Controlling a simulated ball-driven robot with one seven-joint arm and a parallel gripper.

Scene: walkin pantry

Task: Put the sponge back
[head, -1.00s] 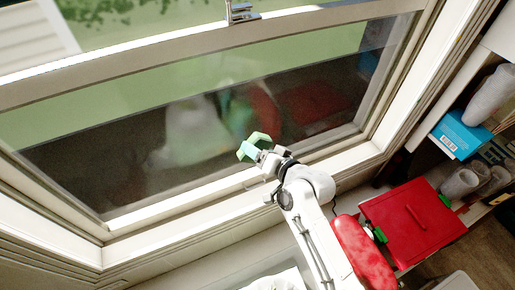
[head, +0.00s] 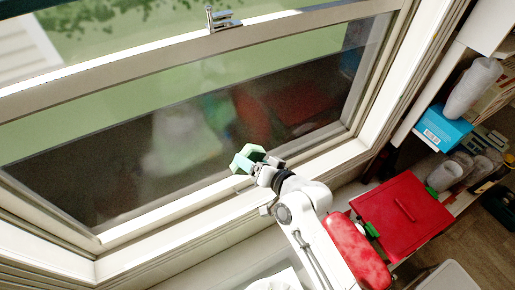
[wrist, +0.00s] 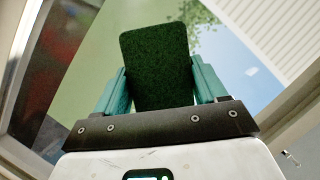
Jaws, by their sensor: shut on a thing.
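The sponge (wrist: 155,65) shows in the wrist view as an upright dark green slab with rounded corners. It stands between the two teal fingers of my gripper (wrist: 158,92), which is shut on it. In the head view my gripper (head: 247,160) is in front of the window, near its lower frame. There the green of the fingers and the sponge is hard to tell apart. The lower part of the sponge is hidden behind the dark gripper body in the wrist view.
The window frame (head: 190,196) runs close behind my gripper, with a metal latch (head: 222,20) at the top. At right are a red box with a lid (head: 402,215), a blue box (head: 442,128) on a shelf, and several grey cylinders. A white surface lies below.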

